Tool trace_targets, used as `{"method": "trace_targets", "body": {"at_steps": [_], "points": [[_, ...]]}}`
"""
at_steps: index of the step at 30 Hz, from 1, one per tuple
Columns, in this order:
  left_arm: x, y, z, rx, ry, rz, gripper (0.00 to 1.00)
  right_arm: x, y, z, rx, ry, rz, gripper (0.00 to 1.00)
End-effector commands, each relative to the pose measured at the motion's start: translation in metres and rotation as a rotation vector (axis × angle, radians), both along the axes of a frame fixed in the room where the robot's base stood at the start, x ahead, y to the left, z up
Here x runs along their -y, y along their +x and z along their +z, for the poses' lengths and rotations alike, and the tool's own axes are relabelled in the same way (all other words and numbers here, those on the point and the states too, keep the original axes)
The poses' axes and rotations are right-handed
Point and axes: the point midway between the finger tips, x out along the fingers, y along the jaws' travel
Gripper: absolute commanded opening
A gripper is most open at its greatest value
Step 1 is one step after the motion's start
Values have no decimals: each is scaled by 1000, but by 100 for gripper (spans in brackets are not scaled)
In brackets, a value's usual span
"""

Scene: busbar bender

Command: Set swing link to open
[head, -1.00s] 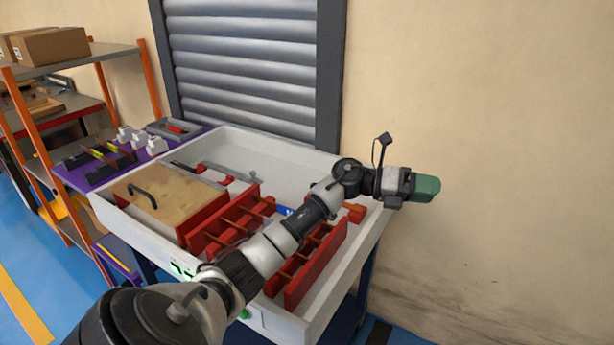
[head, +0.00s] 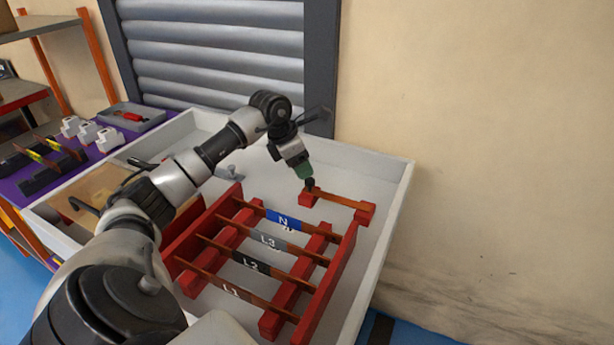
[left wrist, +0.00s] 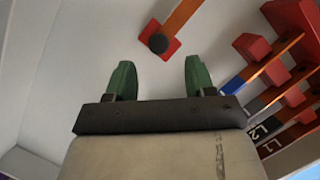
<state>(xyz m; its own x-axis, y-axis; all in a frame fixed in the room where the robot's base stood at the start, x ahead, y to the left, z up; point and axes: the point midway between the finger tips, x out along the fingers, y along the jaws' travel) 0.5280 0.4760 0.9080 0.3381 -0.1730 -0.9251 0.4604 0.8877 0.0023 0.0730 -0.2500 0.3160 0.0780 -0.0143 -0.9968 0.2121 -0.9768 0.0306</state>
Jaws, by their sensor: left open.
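The swing link (head: 338,199) is a copper-coloured bar with a black knob (head: 309,185) at its left end. It spans two red blocks at the back right of the white tray, the knob end over the left block. In the left wrist view, the knob (left wrist: 158,43) and the link (left wrist: 182,17) show ahead of the fingers. My left gripper (head: 305,173) points down, just above the knob in the head view. Its green fingers (left wrist: 159,68) are open and apart with nothing between them. My right gripper is not in view.
The white tray (head: 395,205) has raised walls. Left of the link, red racks (head: 330,275) hold several bars marked N, L3, L2 and L1. A wooden panel with a black handle (head: 83,206) lies farther left, partly hidden by my arm. A purple table (head: 25,200) stands beyond.

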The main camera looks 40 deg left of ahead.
Motion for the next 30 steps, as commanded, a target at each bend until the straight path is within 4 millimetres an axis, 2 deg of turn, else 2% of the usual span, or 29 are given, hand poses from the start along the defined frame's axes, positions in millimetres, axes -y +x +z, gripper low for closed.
{"method": "trace_targets", "body": {"at_steps": [3,9,13,21,30], "points": [[5,8,-22,-2,-5,0,54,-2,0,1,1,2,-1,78],[8,16,-43,1,-3,0,54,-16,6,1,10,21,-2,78],[10,18,-49,1,-3,0,54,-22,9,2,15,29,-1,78],[10,19,-50,1,-2,1,53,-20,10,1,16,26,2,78],[10,19,-49,2,-3,1,7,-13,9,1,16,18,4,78]]}}
